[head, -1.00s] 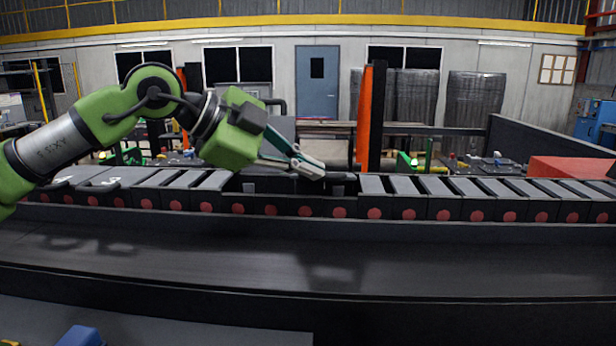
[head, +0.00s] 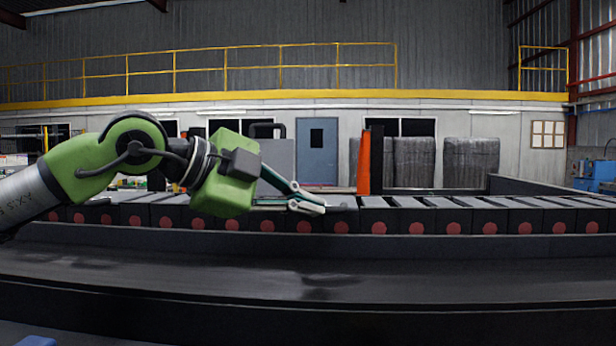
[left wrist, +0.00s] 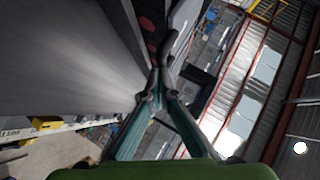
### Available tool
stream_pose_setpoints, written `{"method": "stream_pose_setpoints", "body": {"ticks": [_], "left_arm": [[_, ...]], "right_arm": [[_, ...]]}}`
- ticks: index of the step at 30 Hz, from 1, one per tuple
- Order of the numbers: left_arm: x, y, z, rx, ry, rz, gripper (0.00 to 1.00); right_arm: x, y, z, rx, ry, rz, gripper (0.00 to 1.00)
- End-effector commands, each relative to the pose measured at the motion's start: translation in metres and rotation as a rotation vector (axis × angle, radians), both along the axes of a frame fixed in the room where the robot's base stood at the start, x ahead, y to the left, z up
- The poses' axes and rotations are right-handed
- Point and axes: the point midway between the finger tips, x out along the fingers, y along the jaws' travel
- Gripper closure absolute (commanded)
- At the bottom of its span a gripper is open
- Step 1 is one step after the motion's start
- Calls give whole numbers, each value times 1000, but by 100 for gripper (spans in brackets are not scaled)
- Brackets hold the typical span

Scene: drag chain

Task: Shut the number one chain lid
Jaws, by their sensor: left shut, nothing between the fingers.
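The dark drag chain (head: 400,218) runs across the head view as a row of links with red dots and grey lids. My left gripper (head: 314,207) is shut and empty, low over the chain, its fingers pointing right and down. In the left wrist view the fingers (left wrist: 157,88) meet close to a dark curved piece (left wrist: 168,45) beside the chain. No lid number is readable, so I cannot pick out lid one. My right gripper is not in view.
A dark trough (head: 420,275) runs in front of the chain and is clear. An orange post (head: 363,165) stands behind the chain. Wrapped stacks (head: 471,163) and a blue door (head: 317,152) are farther back.

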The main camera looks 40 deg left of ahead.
Motion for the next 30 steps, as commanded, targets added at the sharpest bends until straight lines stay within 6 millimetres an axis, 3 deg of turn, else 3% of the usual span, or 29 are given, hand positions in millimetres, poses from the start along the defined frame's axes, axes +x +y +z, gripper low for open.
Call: {"method": "stream_pose_setpoints", "body": {"ticks": [11, 30], "left_arm": [[0, 0, 1, 0, 0, 1, 100], [0, 6, 23, 0, 0, -1, 100]], "right_arm": [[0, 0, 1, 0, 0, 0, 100], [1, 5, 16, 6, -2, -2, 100]]}}
